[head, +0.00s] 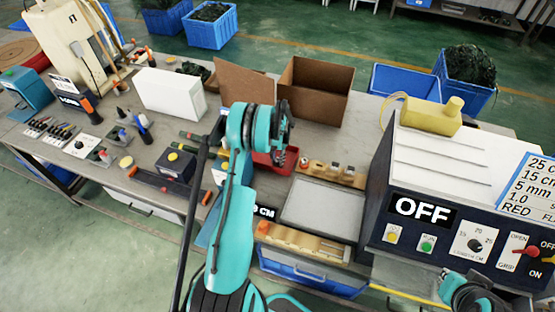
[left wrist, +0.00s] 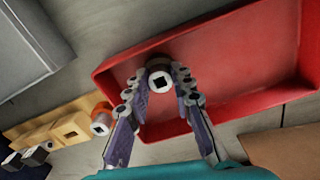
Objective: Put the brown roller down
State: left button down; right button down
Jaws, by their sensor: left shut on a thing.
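My left gripper (head: 284,155) is over the red tray (head: 262,158) in the head view. In the left wrist view its fingers (left wrist: 157,84) are shut on a short roller (left wrist: 160,76). The roller's pale round end with a dark square hole faces the camera; little of its side shows, so its brown colour is hard to make out. It is over the red tray (left wrist: 235,62), near one wall; I cannot tell whether it touches the floor. My right gripper (head: 472,294) is partly in view at the bottom right; its fingers are not clear.
A wooden rack (head: 333,174) with several pieces stands right of the tray; an orange-sided piece (left wrist: 102,120) there is close to my left fingers. A grey plate (head: 322,207) lies in front. An open cardboard box (head: 318,90) stands behind. The OFF machine (head: 440,185) is at right.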

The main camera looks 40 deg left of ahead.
pick_arm(q)
jog(key=shift+f, duration=0.15)
jog(key=c, duration=1.3)
grip_release()
